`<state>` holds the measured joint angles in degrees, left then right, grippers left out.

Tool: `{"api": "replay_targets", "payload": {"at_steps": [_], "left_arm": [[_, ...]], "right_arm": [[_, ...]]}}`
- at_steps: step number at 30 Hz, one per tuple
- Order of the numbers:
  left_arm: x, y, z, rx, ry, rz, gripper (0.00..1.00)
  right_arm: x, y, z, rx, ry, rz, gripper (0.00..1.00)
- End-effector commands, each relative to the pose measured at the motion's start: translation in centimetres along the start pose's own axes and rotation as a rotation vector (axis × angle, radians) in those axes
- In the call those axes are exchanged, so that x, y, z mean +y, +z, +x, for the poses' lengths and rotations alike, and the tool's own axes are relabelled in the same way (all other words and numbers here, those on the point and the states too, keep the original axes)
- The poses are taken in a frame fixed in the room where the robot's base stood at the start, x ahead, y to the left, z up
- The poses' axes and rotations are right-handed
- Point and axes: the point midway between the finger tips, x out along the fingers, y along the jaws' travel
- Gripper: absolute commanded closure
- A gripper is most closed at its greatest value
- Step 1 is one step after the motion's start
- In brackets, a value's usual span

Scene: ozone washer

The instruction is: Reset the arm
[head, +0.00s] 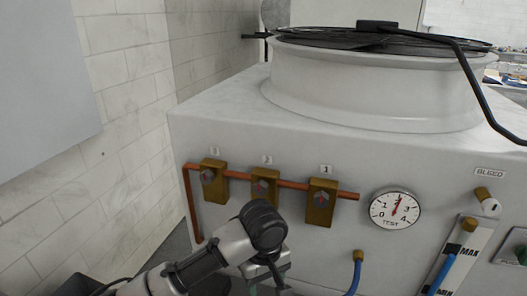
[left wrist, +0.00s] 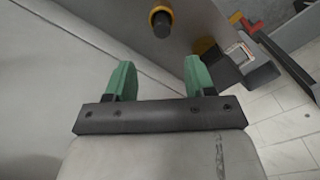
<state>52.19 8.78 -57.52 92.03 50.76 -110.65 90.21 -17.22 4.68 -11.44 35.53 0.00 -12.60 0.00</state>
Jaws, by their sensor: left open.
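My left arm comes into the head view from the bottom left, and its wrist is in front of the lower part of the washer panel. My left gripper (head: 265,284) shows only partly there, below the brass valve blocks, at the bottom edge. In the left wrist view the left gripper (left wrist: 156,80) has its two green fingers spread wide apart with nothing between them. A dark round knob with a yellow collar (left wrist: 161,20) lies beyond the fingertips, apart from them. My right gripper does not show in either view.
The white washer (head: 220,120) carries three brass valve blocks (head: 265,186) on a copper pipe, a round gauge (head: 394,209) and blue hoses (head: 356,272). A large fan (head: 380,85) sits on top. A tiled wall (head: 120,90) stands at the left. Tiled floor (left wrist: 290,130) shows in the wrist view.

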Motion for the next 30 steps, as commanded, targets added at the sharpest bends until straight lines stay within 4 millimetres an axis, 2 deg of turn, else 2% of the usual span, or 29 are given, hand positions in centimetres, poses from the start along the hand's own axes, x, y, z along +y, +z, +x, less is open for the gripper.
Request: {"api": "replay_targets", "payload": {"at_steps": [5, 11, 14, 21, 30], "left_arm": [[-0.8, 3.1, 3.0, -0.056, 0.123, 0.149, 0.46], [-4.0, 6.1, 6.1, -0.037, 0.316, 0.319, 0.46], [-6.6, 7.0, 7.5, 0.013, 0.373, 0.370, 0.46], [-15.2, 8.5, 10.1, 0.173, 0.346, 0.457, 0.46], [-23.3, 10.0, 10.8, 0.275, 0.189, 0.543, 0.46]], "right_arm": [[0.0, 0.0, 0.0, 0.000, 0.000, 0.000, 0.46], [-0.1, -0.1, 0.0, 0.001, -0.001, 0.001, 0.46], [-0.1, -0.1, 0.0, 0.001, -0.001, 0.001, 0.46], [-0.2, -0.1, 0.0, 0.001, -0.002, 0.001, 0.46], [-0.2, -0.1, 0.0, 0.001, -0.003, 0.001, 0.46]]}}
